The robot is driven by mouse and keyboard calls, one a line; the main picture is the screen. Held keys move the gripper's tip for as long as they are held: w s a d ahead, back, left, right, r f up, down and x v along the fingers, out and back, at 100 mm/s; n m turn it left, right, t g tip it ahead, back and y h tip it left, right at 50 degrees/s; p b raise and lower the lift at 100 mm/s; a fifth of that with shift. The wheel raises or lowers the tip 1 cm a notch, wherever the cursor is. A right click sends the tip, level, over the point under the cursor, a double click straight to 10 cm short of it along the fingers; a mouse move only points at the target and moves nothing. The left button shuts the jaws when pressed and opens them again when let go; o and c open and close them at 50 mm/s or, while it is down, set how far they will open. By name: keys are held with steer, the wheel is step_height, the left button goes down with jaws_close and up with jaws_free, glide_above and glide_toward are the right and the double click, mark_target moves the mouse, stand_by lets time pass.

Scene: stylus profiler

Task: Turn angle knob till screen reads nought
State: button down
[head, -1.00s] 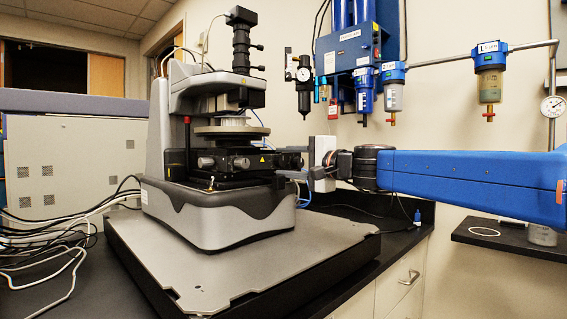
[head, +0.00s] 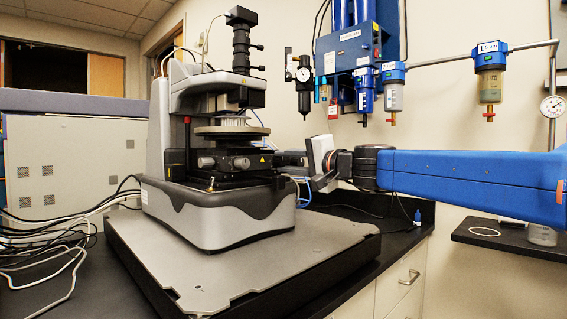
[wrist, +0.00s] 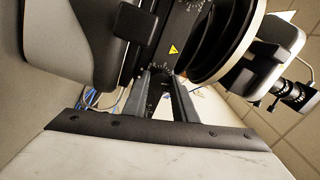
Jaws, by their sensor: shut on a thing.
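The stylus profiler (head: 222,150) stands on a grey plate, with its stage and round platen facing me. At the right side of its stage is the dark angle knob (wrist: 160,73), between my fingertips in the wrist view. My gripper (wrist: 161,82) is shut on this knob and tilted with respect to the profiler. In the head view, my gripper (head: 297,163) reaches in from the right; its fingers and the knob are small and hard to make out there. No screen or reading shows in either view.
The grey base plate (head: 225,270) lies on a black bench. Loose cables (head: 50,240) lie at the left. Blue air filters (head: 393,85) hang on the wall behind my arm. The round platen (wrist: 228,45) is close beside my fingers.

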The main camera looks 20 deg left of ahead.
steer(key=n, duration=0.6)
steer(key=c, duration=1.4)
jaws_free()
steer(key=shift+c, duration=0.2)
steer(key=shift+d, duration=0.15)
steer(key=v, duration=0.7)
steer(key=shift+d, duration=0.35)
steer(key=shift+s+d, duration=0.1)
steer(key=shift+s, duration=0.05)
